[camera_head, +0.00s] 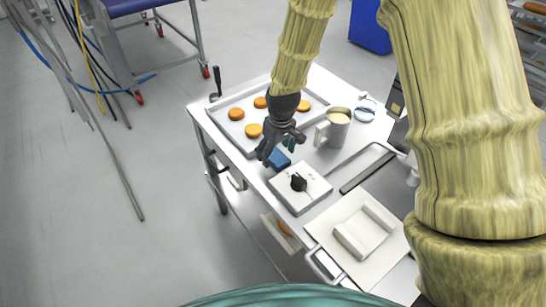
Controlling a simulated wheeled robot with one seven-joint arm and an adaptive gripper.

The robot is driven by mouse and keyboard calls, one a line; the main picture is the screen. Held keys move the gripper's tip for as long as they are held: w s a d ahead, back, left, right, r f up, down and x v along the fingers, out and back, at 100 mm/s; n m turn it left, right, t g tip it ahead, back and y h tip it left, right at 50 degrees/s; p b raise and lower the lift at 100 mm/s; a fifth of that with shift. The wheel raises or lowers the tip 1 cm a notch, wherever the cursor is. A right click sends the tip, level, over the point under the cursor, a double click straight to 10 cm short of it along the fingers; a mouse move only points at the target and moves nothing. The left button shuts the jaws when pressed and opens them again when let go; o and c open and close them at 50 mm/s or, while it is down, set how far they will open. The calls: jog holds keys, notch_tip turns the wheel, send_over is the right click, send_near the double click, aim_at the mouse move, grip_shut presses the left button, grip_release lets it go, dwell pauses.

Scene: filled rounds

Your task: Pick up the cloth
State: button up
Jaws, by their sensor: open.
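A small blue folded piece (280,160), which looks like the cloth, lies on the white table (226,143) between the baking tray and a white square device. My gripper (276,151) is dark and open, with its fingers pointing down just above and beside the blue piece. The fingers partly cover it from this view. I cannot tell whether they touch it. Nothing shows between the fingers.
The baking tray (247,148) with several orange-brown rounds lies behind my gripper. The white device (311,192) with a black knob is in front.

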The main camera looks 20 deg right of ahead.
aim_at(276, 155)
jog(key=shift+w+f, duration=0.1)
jog(key=shift+f, duration=0.6)
jog(key=c, duration=1.2)
jog(key=shift+r, duration=0.15)
notch_tip(276, 155, up, 10)
jog(key=b, duration=0.1)
